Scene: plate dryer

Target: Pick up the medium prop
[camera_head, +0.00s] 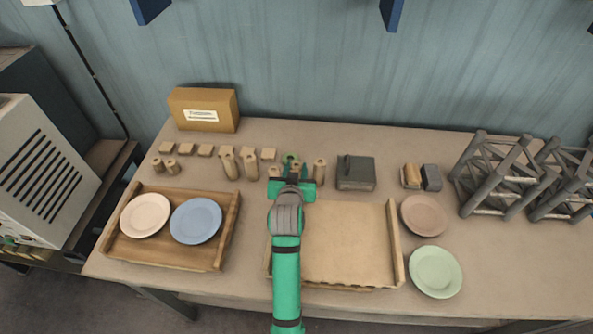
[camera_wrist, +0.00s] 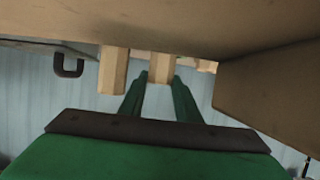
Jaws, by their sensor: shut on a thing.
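Several upright wooden props stand along the back of the table. My gripper (camera_head: 291,165) is among the props right of centre, behind the square wooden board. It is shut on one wooden prop, whose end shows between the green fingers in the wrist view (camera_wrist: 161,67). I take this as the medium prop; its base is largely hidden by my gripper. Another wooden prop (camera_head: 319,171) stands close to its right and also shows beside the fingers in the wrist view (camera_wrist: 113,72). Two more upright props (camera_head: 228,163) (camera_head: 250,165) stand to the left.
A dark box with a handle (camera_head: 356,173) is right of the props. The wooden board (camera_head: 345,243) lies in front. A tray (camera_head: 172,257) with two plates is at left. Two plates (camera_head: 424,215) (camera_head: 436,272) and grey frames (camera_head: 495,178) are at right. Small blocks (camera_head: 205,151) lie behind.

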